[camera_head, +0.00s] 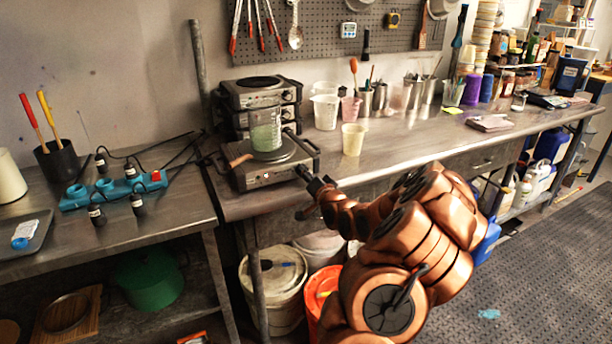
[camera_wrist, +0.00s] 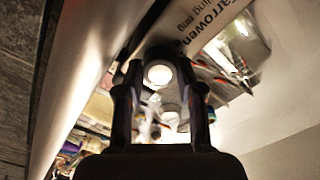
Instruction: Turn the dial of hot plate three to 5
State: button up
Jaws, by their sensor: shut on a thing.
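A hot plate (camera_head: 272,174) with a metal body sits at the left end of the long steel bench. A glass beaker (camera_head: 266,130) with pale green liquid stands on it. My gripper (camera_head: 304,174) is at the hot plate's front right corner in the head view. In the wrist view my gripper (camera_wrist: 160,75) has its two dark fingers shut on a round dark dial with a bright face (camera_wrist: 159,74). The dial's marks, its setting and the hot plate's number cannot be read. My gripper hides the dial in the head view.
More hot plates (camera_head: 258,93) are stacked behind. A white pitcher (camera_head: 326,111) and a cream cup (camera_head: 353,139) stand to the right. A turquoise power strip (camera_head: 112,189) lies on the left table. Buckets (camera_head: 273,288) stand below. The bench front right of the cups is fairly clear.

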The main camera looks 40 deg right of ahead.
jog(key=shift+m, duration=0.6)
jog(key=o, duration=1.1)
jog(key=shift+o, duration=0.2)
jog(key=v, duration=0.7)
jog(key=shift+s, duration=0.25)
jog(key=shift+a, duration=0.1)
